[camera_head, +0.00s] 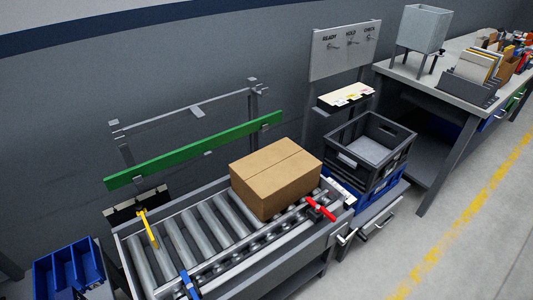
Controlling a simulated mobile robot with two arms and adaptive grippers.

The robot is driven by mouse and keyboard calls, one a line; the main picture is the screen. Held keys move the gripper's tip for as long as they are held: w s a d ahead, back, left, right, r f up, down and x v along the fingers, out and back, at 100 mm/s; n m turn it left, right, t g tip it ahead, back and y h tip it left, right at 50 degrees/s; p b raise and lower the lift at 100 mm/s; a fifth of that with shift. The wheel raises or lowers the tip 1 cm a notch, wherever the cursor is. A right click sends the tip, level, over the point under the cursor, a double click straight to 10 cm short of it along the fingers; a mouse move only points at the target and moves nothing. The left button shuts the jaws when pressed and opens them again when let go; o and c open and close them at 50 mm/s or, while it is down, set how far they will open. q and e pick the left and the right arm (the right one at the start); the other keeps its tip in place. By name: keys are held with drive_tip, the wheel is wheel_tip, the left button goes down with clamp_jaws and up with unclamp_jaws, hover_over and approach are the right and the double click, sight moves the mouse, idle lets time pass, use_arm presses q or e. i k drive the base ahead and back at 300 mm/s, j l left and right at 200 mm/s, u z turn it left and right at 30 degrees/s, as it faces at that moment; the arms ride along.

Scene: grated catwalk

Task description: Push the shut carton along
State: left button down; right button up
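A shut brown cardboard carton (276,177) sits on the right-hand part of a roller conveyor (208,223). Its top flaps are closed with a seam across the middle. Bare grey rollers show to the left of it. A red handle-like part (320,209) is by the carton's right front side, on the conveyor's front rail; I cannot tell if they touch. Neither of my grippers is in view.
A green bar (195,151) runs behind the conveyor. A yellow lever (147,228) and a blue part (189,285) stand at its left. A black crate (370,152) stands right of it, a blue bin (68,268) left. Open floor lies at right.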

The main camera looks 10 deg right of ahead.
sight(269, 180)
drive_tip(key=l+u, duration=0.1)
drive_tip(key=u, duration=0.35)
drive_tip(key=l+u, duration=0.4)
drive_tip(key=l, duration=0.3)
drive_tip(key=l+u, duration=0.4)
drive_tip(key=l, duration=0.3)
